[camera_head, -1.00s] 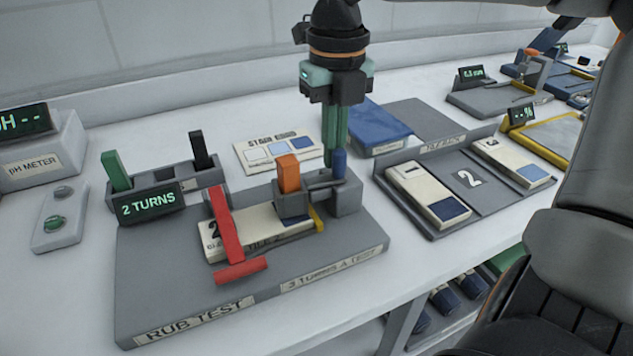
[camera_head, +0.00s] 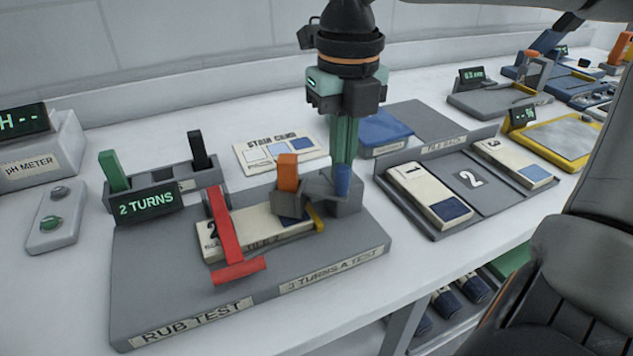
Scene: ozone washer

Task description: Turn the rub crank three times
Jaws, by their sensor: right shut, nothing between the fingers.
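The rub test station (camera_head: 200,280) is a grey base with a display (camera_head: 147,204) reading "2 TURNS". Its crank has a blue upright handle (camera_head: 342,184) beside a grey block at the base's back right. My right gripper (camera_head: 343,158) points down with its green fingers together, at the blue handle and partly covering it. I cannot tell whether they touch. An orange block (camera_head: 287,172) on a grey carriage stands over the white tile (camera_head: 262,238) numbered 2. A red T-shaped lever (camera_head: 230,240) lies across the tile. My left gripper is out of view.
Green and black levers (camera_head: 114,170) stand behind the display. A tile rack (camera_head: 405,224) with tiles 1 and 3 and an empty slot 2 is on the right. A pH meter (camera_head: 40,150) and a button box (camera_head: 57,222) are on the left. A stain card (camera_head: 281,151) lies behind.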

